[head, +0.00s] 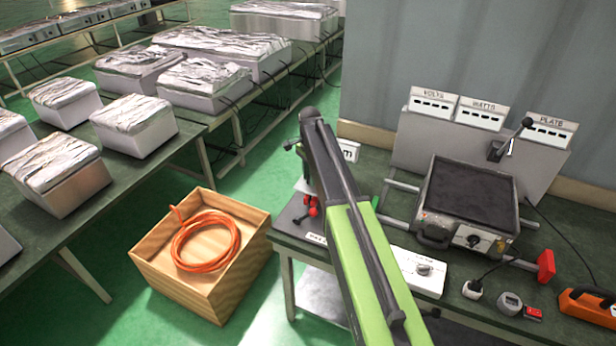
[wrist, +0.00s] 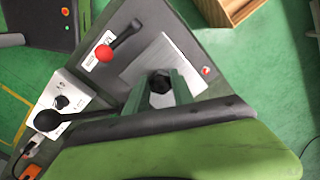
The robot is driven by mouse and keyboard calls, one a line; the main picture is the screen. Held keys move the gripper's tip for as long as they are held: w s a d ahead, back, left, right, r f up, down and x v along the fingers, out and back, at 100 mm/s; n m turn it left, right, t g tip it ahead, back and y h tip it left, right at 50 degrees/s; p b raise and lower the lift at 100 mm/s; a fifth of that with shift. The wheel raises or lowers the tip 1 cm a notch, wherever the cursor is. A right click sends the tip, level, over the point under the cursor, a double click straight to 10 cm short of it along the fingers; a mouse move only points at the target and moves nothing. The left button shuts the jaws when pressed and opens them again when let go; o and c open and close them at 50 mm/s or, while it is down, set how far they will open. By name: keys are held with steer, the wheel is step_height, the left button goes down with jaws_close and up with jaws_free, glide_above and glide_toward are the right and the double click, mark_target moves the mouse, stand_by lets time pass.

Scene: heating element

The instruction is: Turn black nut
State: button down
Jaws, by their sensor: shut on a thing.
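In the wrist view the black nut (wrist: 160,82) is a dark six-sided piece on a bright metal plate (wrist: 150,68) of a dark grey panel. My gripper (wrist: 163,86) has its two greenish fingers on either side of the nut and is shut on it. The lower part of the nut and the finger bases are partly hidden by my own arm. In the head view my green arm covers the nut and the gripper.
In the head view are a dark plate device (head: 468,195), a white knob box (head: 417,270) and a wooden crate (head: 180,285) holding orange cable.

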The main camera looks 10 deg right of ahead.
steer(key=shift+w, duration=0.1)
stand_by(0.3)
steer(key=c, duration=1.1)
jaws_free()
steer(key=shift+r+p, duration=0.6)
steer(key=shift+p, duration=0.05)
step_height(320, 180, up, 16)
steer(key=p, duration=1.6)
steer(key=shift+r, duration=0.15)
